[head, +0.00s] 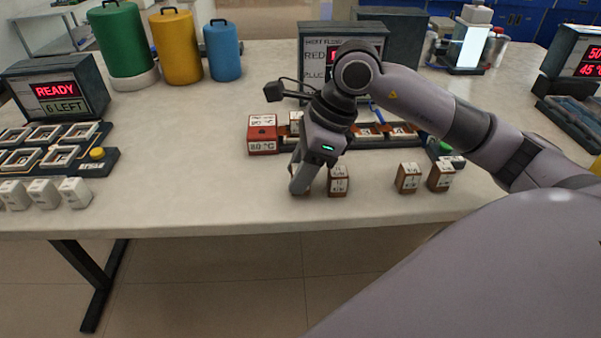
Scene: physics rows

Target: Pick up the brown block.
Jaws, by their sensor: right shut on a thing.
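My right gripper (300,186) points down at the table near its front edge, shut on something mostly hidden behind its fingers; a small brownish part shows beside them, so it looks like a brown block. A brown block with a white printed top (338,187) stands just right of the gripper. Two similar brown blocks, one (407,184) and another (439,182), stand further right. I cannot tell whether the held thing touches the table. My left gripper is not in view.
A red block marked in °C (263,140) stands behind the gripper, by a dark rack (376,141) with slots. White blocks (75,193) and a tray (92,163) are at left. Coloured canisters (176,48) stand at the back. The table (190,170) between is clear.

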